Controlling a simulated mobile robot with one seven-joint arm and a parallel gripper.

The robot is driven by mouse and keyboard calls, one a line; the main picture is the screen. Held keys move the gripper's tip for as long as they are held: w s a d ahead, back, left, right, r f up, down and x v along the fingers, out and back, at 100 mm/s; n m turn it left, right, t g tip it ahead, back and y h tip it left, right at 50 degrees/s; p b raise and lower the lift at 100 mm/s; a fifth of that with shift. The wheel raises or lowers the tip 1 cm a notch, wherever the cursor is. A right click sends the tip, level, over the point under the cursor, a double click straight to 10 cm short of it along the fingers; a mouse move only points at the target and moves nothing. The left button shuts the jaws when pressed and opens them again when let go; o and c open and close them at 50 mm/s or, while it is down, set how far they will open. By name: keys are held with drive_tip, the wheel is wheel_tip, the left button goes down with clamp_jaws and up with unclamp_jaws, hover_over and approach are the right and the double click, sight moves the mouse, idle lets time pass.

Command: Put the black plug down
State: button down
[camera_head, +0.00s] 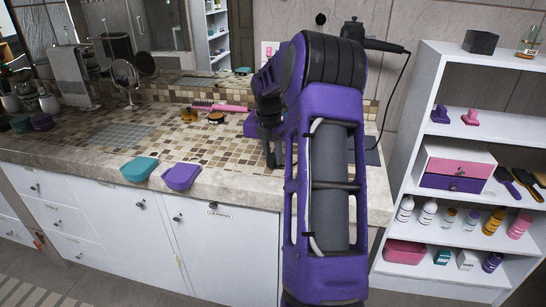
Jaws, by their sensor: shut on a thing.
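My gripper (272,153) points down over the right part of the tiled counter, with its dark fingers close together just above the surface. It is shut on the black plug, but the plug cannot be told apart from the dark fingers at this size. My purple and black arm crosses the view in front and hides part of the counter. A thin black cord (398,92) hangs down right of my arm from a black device (385,46) by the wall. Where the cord ends is hidden.
The counter (240,187) has bare tiles left of my gripper. A pink brush (222,107) lies behind. A white shelf (408,160) with bottles and boxes stands at right.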

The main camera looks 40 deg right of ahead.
sight(270, 157)
drive_tip(key=shift+f, duration=0.55)
drive_tip(key=c, duration=0.5)
unclamp_jaws()
drive_tip(key=shift+c, duration=0.2)
wheel_tip(270, 157, up, 13)
drive_tip(key=a+p, duration=0.1)
drive_tip(key=p, duration=0.1)
drive_tip(key=shift+s+a, duration=0.2)
drive_tip(key=shift+a, duration=0.05)
drive_tip(key=shift+r, duration=0.1)
